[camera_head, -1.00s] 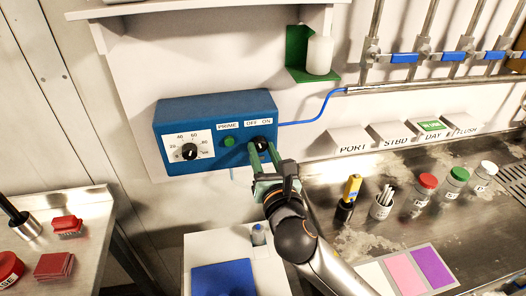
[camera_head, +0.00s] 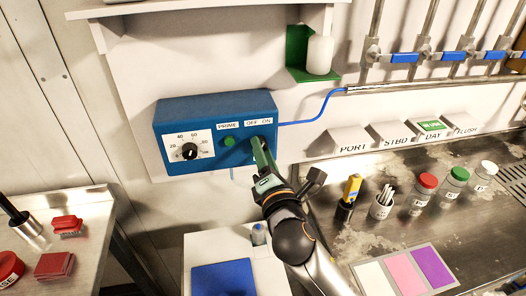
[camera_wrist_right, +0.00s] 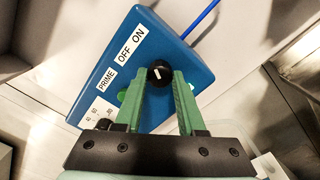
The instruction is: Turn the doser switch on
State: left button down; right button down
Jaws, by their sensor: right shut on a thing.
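The blue doser box (camera_head: 198,112) is on the wall, with labels PRIME, OFF and ON along its upper right. Its black switch knob sits below OFF and ON, mostly hidden by my gripper in the head view. In the right wrist view the knob (camera_wrist_right: 160,75) shows a short slanted white mark; I cannot tell which label it points to. My right gripper (camera_head: 260,150) has its green fingers on either side of the knob, shut on it; they also show in the wrist view (camera_wrist_right: 161,88). My left gripper is not in view.
A dial (camera_head: 190,151) and a green button (camera_head: 228,141) sit left of the knob. A blue tube (camera_head: 325,112) leaves the box's right side. Below are a white surface with a blue pad (camera_head: 224,279) and a metal counter with several bottles.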

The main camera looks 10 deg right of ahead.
jog(key=shift+m, duration=0.3)
dwell(0.4)
jog(key=c, duration=0.5)
grip_release()
